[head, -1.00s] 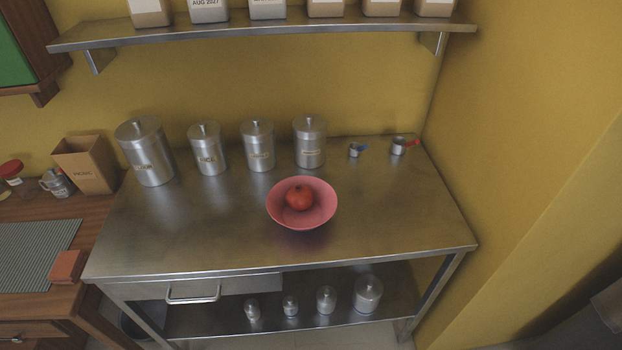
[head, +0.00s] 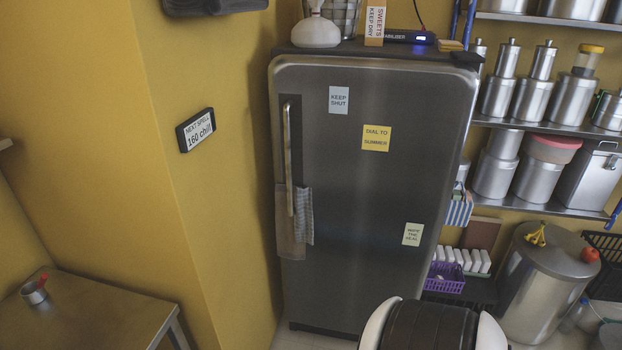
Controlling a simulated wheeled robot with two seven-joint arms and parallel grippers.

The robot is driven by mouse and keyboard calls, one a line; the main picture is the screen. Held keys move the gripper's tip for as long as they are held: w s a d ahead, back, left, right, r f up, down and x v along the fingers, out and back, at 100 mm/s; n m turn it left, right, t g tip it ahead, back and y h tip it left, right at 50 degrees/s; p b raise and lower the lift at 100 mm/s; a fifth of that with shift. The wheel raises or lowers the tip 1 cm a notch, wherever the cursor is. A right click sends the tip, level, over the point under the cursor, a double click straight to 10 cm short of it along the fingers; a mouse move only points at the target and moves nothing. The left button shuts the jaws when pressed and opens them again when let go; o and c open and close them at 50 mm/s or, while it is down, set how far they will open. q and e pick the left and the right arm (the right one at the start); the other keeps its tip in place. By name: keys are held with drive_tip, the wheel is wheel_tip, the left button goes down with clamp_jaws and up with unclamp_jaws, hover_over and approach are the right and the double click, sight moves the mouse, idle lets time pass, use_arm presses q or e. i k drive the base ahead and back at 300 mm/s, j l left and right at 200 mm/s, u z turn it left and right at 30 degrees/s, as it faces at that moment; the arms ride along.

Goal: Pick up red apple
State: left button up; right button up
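A small round red fruit (head: 590,255), which looks like the red apple, sits near the right edge of the lid of a large steel drum (head: 535,300) at the lower right. A yellow banana bunch (head: 537,236) lies on the same lid, to the left of the red fruit. The fruit is small in view, so its details cannot be made out. Neither of my grippers is in view.
A tall grey fridge (head: 370,190) stands left of the drum. Steel shelves (head: 560,127) with canisters are behind it. A purple basket (head: 444,277) is beside the drum. A steel table (head: 90,315) is at the lower left, a black crate (head: 605,245) at right.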

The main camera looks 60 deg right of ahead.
sight(590, 255)
drive_tip(key=z, duration=3.7)
drive_tip(key=u, duration=4.1)
drive_tip(key=z, duration=4.1)
